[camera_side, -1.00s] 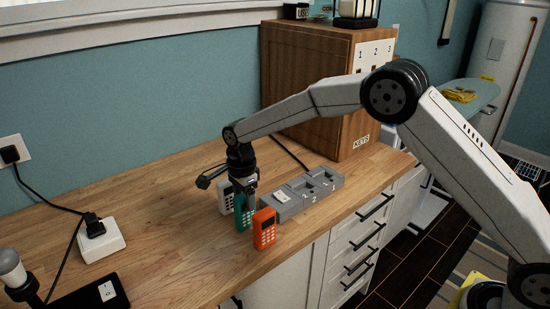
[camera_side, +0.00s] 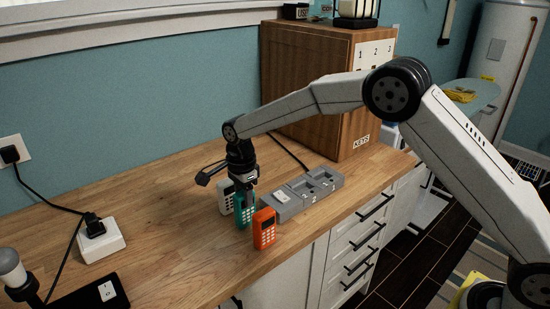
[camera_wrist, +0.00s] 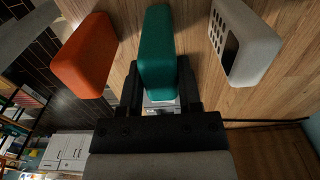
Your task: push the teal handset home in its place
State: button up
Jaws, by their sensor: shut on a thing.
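The teal handset (camera_side: 245,211) is upright between the orange and the white handsets. My gripper (camera_side: 247,190) is above it, shut on its upper part. In the wrist view the teal handset (camera_wrist: 157,50) sits between the two dark fingers (camera_wrist: 160,88). I cannot tell whether its lower end touches the counter. The grey dock (camera_side: 322,181), with several numbered places, lies to the right of my gripper, apart from the teal handset. Part of the dock's near end is hidden behind the orange handset.
The orange handset (camera_side: 264,230) stands close in front, the white handset (camera_side: 226,196) close behind left. A wooden cabinet (camera_side: 310,75) stands behind the dock. A white plug block (camera_side: 102,240) and cables lie at left. The counter (camera_side: 165,220) is clear between.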

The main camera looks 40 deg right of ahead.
jog(key=shift+r, duration=2.6)
jog(key=shift+d, duration=0.1)
jog(key=d+r, duration=0.1)
jog(key=d, duration=1.3)
jog(key=s+d+r, duration=0.1)
jog(key=d+r, duration=0.1)
jog(key=d, duration=1.2)
jog(key=shift+d+r, duration=0.15)
jog(key=shift+r, duration=0.15)
jog(key=shift+f, duration=0.2)
jog(key=shift+f, duration=2.3)
jog(key=shift+f, duration=0.75)
